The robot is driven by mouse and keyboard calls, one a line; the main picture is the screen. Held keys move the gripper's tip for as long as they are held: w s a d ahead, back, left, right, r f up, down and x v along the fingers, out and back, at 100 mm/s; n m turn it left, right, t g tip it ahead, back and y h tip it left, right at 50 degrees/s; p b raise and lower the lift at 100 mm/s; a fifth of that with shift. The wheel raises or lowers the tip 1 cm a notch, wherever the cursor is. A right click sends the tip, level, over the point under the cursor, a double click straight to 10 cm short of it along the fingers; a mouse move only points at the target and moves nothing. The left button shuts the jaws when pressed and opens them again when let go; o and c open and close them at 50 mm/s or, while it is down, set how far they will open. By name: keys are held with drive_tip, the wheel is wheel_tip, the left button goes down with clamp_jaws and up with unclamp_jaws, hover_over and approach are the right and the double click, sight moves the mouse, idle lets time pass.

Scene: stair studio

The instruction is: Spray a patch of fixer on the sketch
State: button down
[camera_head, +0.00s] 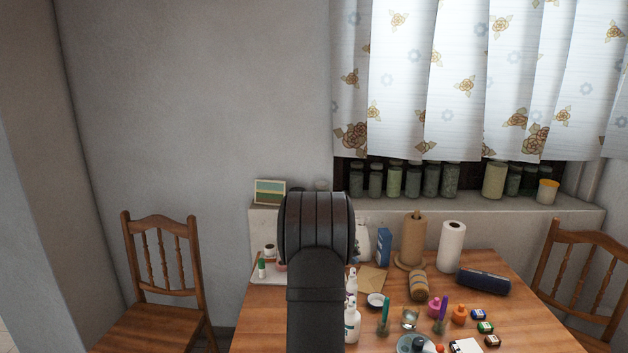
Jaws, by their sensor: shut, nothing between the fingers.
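On the wooden table (530,318), white bottles (352,324) stand just right of my dark arm, partly behind it; one may be the fixer, but I cannot read a label. A white sheet or pad with dark marks (466,346) is cut off by the bottom edge; I cannot tell whether it is the sketch. A flat tan paper or envelope (372,279) lies farther back. My dark arm rises through the middle of the view and hides part of the table. My gripper is not visible.
A brown paper roll (412,240), white paper roll (451,247) and dark blue roll (483,281) are at the back. Small ink bottles (459,314) and several colored pots (485,328) crowd the front. Wooden chairs (165,270) flank the table. Jars line the sill.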

wheel_tip(320, 180, up, 6)
idle(0.6)
idle(0.5)
drive_tip(key=shift+f, duration=3.6)
drive_tip(key=shift+r, duration=0.15)
drive_tip(key=shift+r, duration=1.6)
drive_tip(key=shift+r, duration=0.15)
drive_tip(key=shift+f, duration=1.9)
drive_tip(key=c, duration=2.2)
unclamp_jaws()
